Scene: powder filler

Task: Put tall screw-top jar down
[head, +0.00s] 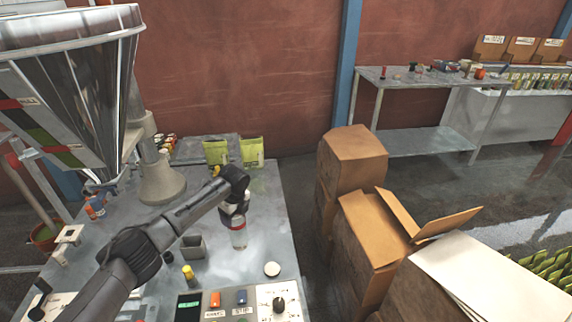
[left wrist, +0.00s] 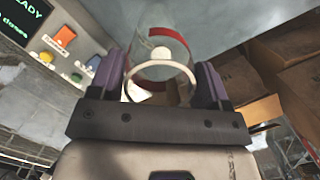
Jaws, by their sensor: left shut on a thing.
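The tall screw-top jar (head: 239,236) is a clear, upright cylinder with a reddish band near its top. It is over the grey metal table (head: 262,200). My left gripper (head: 236,208) is shut on its upper part from above. In the left wrist view the jar (left wrist: 172,47) sits between the two purple-grey fingers of the gripper (left wrist: 161,84), and its round rim faces the camera. I cannot tell whether the jar's base touches the table. My right gripper is not in view.
A white round lid (head: 272,269) lies near the control panel (head: 240,303). A small grey container (head: 194,246) and a yellow-capped bottle (head: 188,273) stand left of the jar. A filler hopper (head: 75,80) rises at left. Cardboard boxes (head: 365,240) stand beyond the table's right edge.

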